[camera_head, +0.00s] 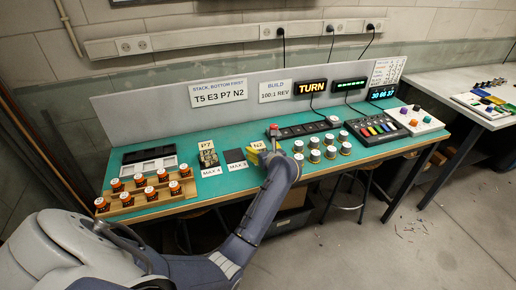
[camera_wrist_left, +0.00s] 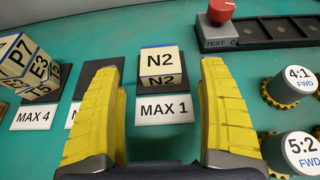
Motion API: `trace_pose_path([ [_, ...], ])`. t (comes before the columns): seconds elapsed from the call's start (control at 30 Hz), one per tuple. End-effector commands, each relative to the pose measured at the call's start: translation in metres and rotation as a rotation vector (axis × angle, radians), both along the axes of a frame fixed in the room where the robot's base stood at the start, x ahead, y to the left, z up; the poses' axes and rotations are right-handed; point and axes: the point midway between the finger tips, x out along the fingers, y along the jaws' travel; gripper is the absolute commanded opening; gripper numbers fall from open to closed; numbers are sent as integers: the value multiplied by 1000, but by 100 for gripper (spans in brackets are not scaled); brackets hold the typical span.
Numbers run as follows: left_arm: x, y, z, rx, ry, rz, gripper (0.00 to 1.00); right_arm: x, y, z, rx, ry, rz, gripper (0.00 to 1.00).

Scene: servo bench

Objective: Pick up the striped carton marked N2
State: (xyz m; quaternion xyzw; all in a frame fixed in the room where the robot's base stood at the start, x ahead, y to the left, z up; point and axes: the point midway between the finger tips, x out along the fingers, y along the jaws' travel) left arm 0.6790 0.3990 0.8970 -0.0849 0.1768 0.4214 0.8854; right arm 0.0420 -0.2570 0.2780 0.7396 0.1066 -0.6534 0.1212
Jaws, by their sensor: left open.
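The carton marked N2 (camera_wrist_left: 161,62), cream with dark edge bands, stands behind the MAX 1 card (camera_wrist_left: 164,108) in the left wrist view. In the head view its N2 face (camera_head: 257,145) shows just beyond my left gripper (camera_head: 263,156). In the left wrist view my left gripper (camera_wrist_left: 160,80) is open, its yellow fingers on either side of the carton, with visible gaps on both sides. Nothing is between the fingers' pads. My right gripper is not in view.
Cartons marked P7 and E3 (camera_wrist_left: 32,66) stand left, near the MAX 4 card (camera_wrist_left: 34,116). An empty dark pad (camera_head: 234,155) lies between. Round white-topped parts (camera_wrist_left: 300,152) and a red-knobbed tester (camera_wrist_left: 221,12) stand to the right. Orange-bodied jars (camera_head: 138,190) fill a wooden rack.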

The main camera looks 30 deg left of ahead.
Motion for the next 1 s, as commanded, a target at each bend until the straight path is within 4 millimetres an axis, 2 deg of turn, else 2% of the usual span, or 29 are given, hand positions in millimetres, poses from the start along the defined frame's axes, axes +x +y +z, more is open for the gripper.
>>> trace_pose_path([
  [0.3, 21, 27, -13, 4, 1, 0, 76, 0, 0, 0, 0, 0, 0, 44],
  [0.7, 26, 32, -17, 3, 0, -1, 76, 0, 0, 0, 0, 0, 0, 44],
  [0.77, 26, 32, -17, 3, 0, -1, 71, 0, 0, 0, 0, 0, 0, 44],
  [1.0, 26, 32, -17, 3, 0, -1, 43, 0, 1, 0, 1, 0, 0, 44],
])
